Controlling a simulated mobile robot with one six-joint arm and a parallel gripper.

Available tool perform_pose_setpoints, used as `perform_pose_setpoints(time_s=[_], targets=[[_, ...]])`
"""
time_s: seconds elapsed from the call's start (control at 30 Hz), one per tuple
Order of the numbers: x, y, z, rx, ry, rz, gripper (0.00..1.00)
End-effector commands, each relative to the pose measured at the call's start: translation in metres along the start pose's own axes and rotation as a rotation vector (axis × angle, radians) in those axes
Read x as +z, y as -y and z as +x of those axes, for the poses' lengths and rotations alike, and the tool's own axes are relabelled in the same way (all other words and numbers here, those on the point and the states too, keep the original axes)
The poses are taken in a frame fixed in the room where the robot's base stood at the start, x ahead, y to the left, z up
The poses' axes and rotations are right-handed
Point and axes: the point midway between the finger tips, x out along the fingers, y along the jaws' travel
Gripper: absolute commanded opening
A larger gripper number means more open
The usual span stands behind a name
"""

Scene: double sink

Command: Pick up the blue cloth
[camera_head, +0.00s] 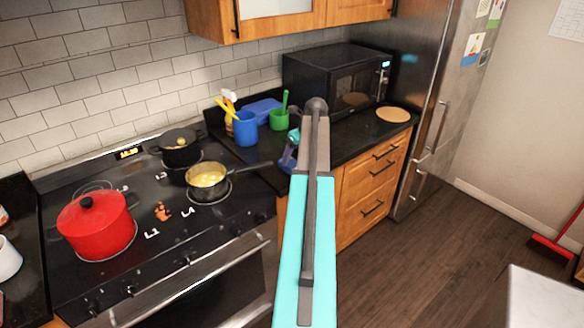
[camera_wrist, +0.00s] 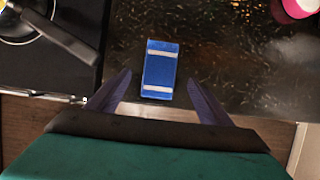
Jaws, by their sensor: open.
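The blue cloth (camera_wrist: 160,69) lies flat on the dark counter in the wrist view, a folded blue rectangle with two pale stripes. A blue patch (camera_head: 288,158) beside my arm in the head view appears to be the same cloth, mostly hidden by the arm. My gripper (camera_wrist: 159,84) is open and empty above the counter. Its two fingers appear on either side of the cloth's near part, with a gap on both sides. The height between the fingers and the cloth is hard to judge.
A saucepan (camera_head: 207,182) has its handle towards the cloth's counter. A red pot (camera_head: 96,226) and a black pot (camera_head: 178,148) also stand on the stove. A blue cup (camera_head: 245,128), a green cup (camera_head: 279,119) and a microwave (camera_head: 337,77) stand behind.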

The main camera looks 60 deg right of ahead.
Motion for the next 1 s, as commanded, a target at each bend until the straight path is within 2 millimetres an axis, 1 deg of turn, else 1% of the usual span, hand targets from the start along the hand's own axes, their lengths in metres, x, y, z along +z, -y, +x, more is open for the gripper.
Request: perform_pose_setpoints(time_s=[0.2, 0.37, 0.47, 0.8, 1.0], targets=[[0.000, 0.000, 0.001, 0.001, 0.000, 0.000, 0.73], [0.000, -0.001, 0.007, 0.002, -0.001, -0.001, 0.73], [0.000, -0.001, 0.014, 0.002, -0.002, -0.001, 0.73], [-0.001, -0.001, 0.044, 0.002, -0.001, -0.001, 0.73], [-0.001, -0.001, 0.052, 0.001, 0.000, -0.002, 0.73]])
